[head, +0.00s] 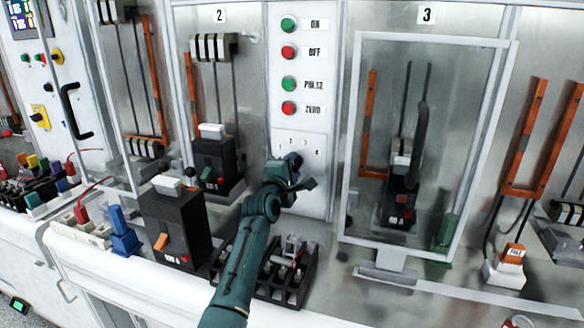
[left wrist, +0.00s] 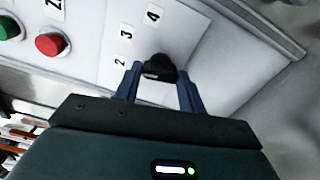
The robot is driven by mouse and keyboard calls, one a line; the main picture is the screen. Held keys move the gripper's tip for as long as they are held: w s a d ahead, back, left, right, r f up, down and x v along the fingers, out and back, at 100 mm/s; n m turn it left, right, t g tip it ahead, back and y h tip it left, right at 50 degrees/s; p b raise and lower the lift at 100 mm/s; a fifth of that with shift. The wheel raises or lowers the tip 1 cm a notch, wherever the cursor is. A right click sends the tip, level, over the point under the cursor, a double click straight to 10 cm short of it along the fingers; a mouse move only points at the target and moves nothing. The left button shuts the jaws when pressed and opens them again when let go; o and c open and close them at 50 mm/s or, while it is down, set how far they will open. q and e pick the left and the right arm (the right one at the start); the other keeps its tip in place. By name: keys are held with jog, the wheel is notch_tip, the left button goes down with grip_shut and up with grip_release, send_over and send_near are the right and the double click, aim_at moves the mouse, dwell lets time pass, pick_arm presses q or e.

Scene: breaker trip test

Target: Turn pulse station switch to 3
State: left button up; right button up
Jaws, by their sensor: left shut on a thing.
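The pulse station switch is a small black knob (left wrist: 158,67) on a white panel (head: 314,190), below the ON, OFF, PULSE and ZERO buttons. It also shows dark in the head view (head: 297,158), partly hidden by my gripper. Printed numbers stand around it; 2, 3 and 4 show in the left wrist view. My left gripper (head: 290,169) is at the panel, and its two fingers (left wrist: 158,86) are shut on the knob, one on each side. I cannot tell which number the knob points to. My right gripper is not in view.
A clear framed door (head: 512,75) of bay 3 is right of the panel. A black breaker (head: 177,222) and a blue part (head: 122,235) stand on the ledge at left. A black open-topped rack (head: 265,287) sits beside my left forearm. Bay 2 has another breaker (head: 214,165).

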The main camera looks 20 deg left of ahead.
pick_arm(q)
jog(key=m, duration=0.5)
jog(key=shift+m, duration=0.3)
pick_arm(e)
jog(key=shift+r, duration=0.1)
pick_arm(q)
jog(key=shift+r, duration=0.1)
dwell(0.3)
jog(key=o, duration=1)
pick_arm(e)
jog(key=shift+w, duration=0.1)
pick_arm(q)
jog(key=shift+s, duration=0.1)
jog(key=shift+s, duration=0.3)
jog(key=s, duration=0.4)
jog(key=s+b, duration=0.1)
jog(key=s, duration=0.7)
jog(key=shift+s+a+b, duration=0.15)
jog(key=shift+a+b, duration=0.1)
jog(key=shift+b, duration=0.15)
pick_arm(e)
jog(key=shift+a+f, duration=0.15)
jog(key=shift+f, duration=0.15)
